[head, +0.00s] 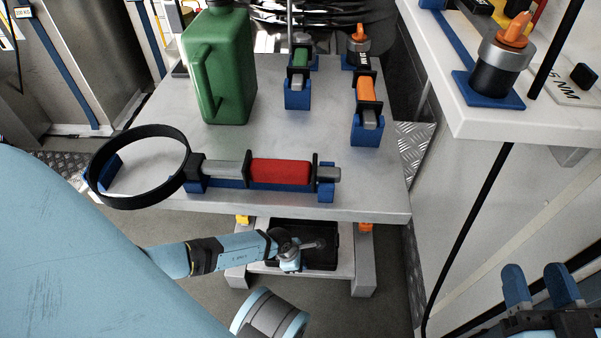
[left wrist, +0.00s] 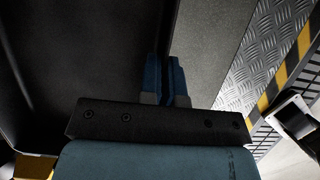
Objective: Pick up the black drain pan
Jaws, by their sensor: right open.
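The black drain pan (head: 321,257) sits low under the front of the table, on a pale low stand (head: 255,267). Its dark inside and wall (left wrist: 85,50) fill the left of the left wrist view. My left arm reaches under the table edge to the pan. My left gripper (left wrist: 166,80) has its blue fingers close together at the pan's side wall, closed on the rim. In the head view its fingertips are hard to make out against the pan. My right gripper (head: 540,287) is open and empty at the lower right, away from the pan.
The table (head: 300,130) overhangs the pan. It carries a green jug (head: 232,75), a black ring tool with a red grip (head: 280,172), and green-handled (head: 299,60) and orange-handled (head: 366,90) tools. A white counter (head: 470,100) stands right. Floor shows in front of the stand.

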